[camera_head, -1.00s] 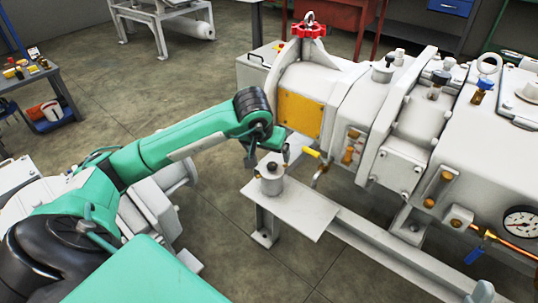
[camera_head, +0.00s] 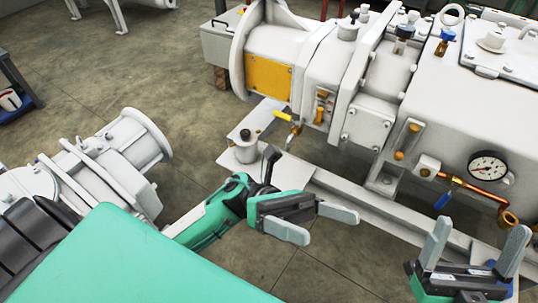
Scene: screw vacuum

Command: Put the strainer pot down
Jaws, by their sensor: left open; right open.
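The strainer pot (camera_head: 245,146), a small grey-white cylinder with a dark knob on top, stands upright on the left end of the white platform (camera_head: 320,192) beside the pump. My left gripper (camera_head: 313,222) is open and empty, in front of the pot and to its right in the picture, apart from it. Its two grey fingers point to the right. My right gripper (camera_head: 478,240) is open and empty at the lower right, with its fingers pointing up. It is well away from the pot.
The large white vacuum pump (camera_head: 455,115) fills the upper right. A yellow-handled valve (camera_head: 286,118) juts out close to the pot. A pressure gauge (camera_head: 488,167) and copper pipe (camera_head: 470,190) are above my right gripper. Open floor (camera_head: 195,85) lies left of the pump.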

